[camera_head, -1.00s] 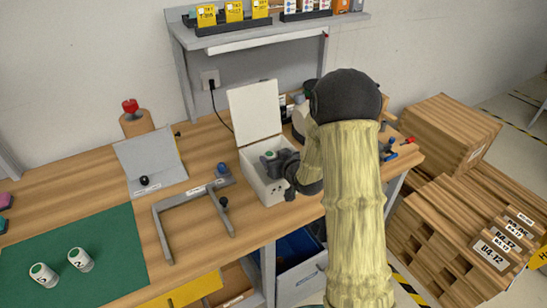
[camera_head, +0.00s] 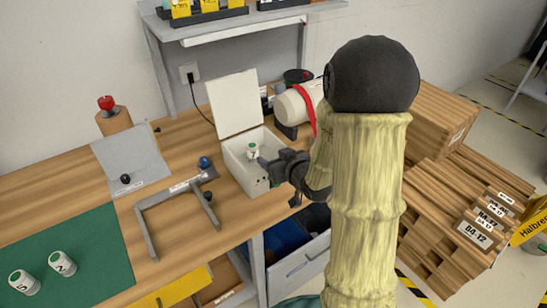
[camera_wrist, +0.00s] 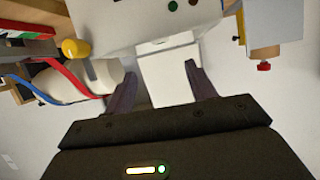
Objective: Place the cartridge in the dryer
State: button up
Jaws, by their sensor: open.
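The dryer (camera_head: 246,168) is a small white box on the wooden bench, its lid (camera_head: 235,104) standing open. My gripper (camera_head: 268,172) is open at the dryer's right side, just apart from the cartridge and holding nothing. In the wrist view my two fingers (camera_wrist: 160,82) are spread, with a white surface beyond them. Two more white cartridges, marked 5 (camera_head: 24,282) and 2 (camera_head: 62,264), stand on the green mat (camera_head: 85,240) at the left.
A grey U-shaped bracket (camera_head: 150,232) lies left of the dryer. A grey tilted panel (camera_head: 132,160) and a red-knobbed wooden block (camera_head: 113,121) are further left. Stacked wood (camera_head: 470,185) stands at the right.

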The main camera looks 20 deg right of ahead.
dwell(0.3)
jog(key=s+a+f+m+g+h, duration=0.1)
jog(key=s+g, duration=0.4)
jog(key=s, duration=0.4)
jog(key=s+a+f+m+g+h, duration=0.1)
jog(key=s+g, duration=0.4)
jog(key=s, duration=0.5)
jog(key=shift+m+g+h, duration=0.3)
jog(key=shift+h, duration=0.3)
